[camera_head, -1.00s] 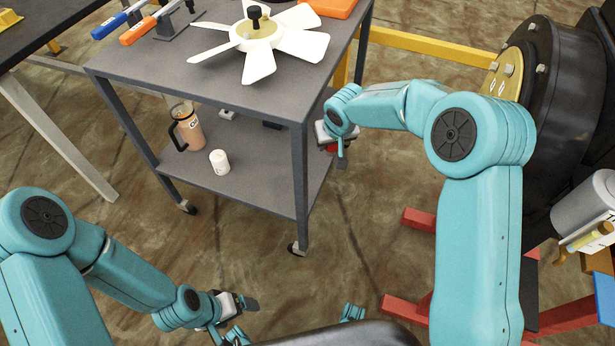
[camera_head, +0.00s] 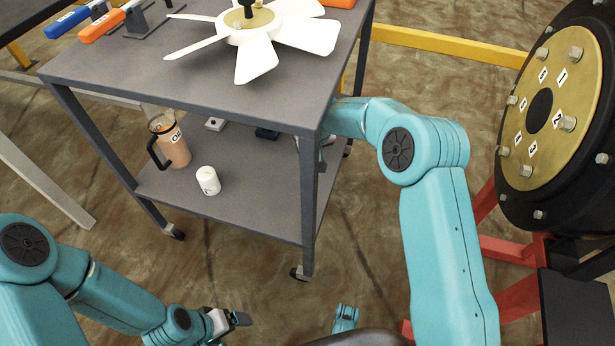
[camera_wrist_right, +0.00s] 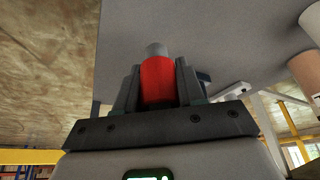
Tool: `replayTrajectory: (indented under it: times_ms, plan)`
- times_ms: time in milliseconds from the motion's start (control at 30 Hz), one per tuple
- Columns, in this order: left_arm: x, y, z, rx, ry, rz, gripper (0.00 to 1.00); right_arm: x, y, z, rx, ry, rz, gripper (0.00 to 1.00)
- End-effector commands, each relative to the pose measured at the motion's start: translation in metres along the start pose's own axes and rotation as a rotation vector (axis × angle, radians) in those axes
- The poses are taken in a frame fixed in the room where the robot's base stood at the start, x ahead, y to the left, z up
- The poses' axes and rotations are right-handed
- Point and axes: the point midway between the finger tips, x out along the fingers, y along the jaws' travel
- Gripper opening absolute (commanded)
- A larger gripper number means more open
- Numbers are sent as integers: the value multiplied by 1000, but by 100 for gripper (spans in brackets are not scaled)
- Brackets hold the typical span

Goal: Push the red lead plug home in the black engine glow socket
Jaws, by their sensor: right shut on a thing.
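The red lead plug (camera_wrist_right: 158,82), with a grey tip, is held between the two dark fingers of my right gripper (camera_wrist_right: 158,90) in the right wrist view. In the head view that gripper and the plug are hidden behind the cart's leg and top. A small black block (camera_head: 266,133) sits on the lower shelf, close to my right forearm; I cannot tell for certain that it is the engine glow socket. A dark piece (camera_wrist_right: 203,78) shows just behind the right-hand finger in the wrist view. My left gripper (camera_head: 238,319) is low over the floor, away from the cart.
The grey cart (camera_head: 200,88) has a fan (camera_head: 255,30) on top. Its lower shelf (camera_head: 245,205) holds a tumbler (camera_head: 171,142), a white cup (camera_head: 208,180) and a small grey block (camera_head: 215,124). The cart leg (camera_head: 308,215) stands beside my right arm. A black drum (camera_head: 510,200) stands at right.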

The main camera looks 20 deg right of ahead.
Motion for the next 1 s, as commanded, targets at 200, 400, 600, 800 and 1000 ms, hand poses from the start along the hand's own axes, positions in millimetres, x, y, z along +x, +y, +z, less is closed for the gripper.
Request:
replayTrajectory:
  times_ms: [200,400,600,800,1000]
  plan:
    - [1,0,0,0,0,0,90,-1,1,4,1,-1,0,7]
    - [2,-1,0,0,0,0,90,2,1,7,1,-1,0,7]
    - [15,-7,-3,-8,8,-1,90,37,1,20,1,-4,0,7]
    - [30,-15,-8,-19,19,-2,90,75,1,33,1,-2,0,7]
    - [33,-18,-10,-24,24,-3,90,90,0,37,1,0,0,7]
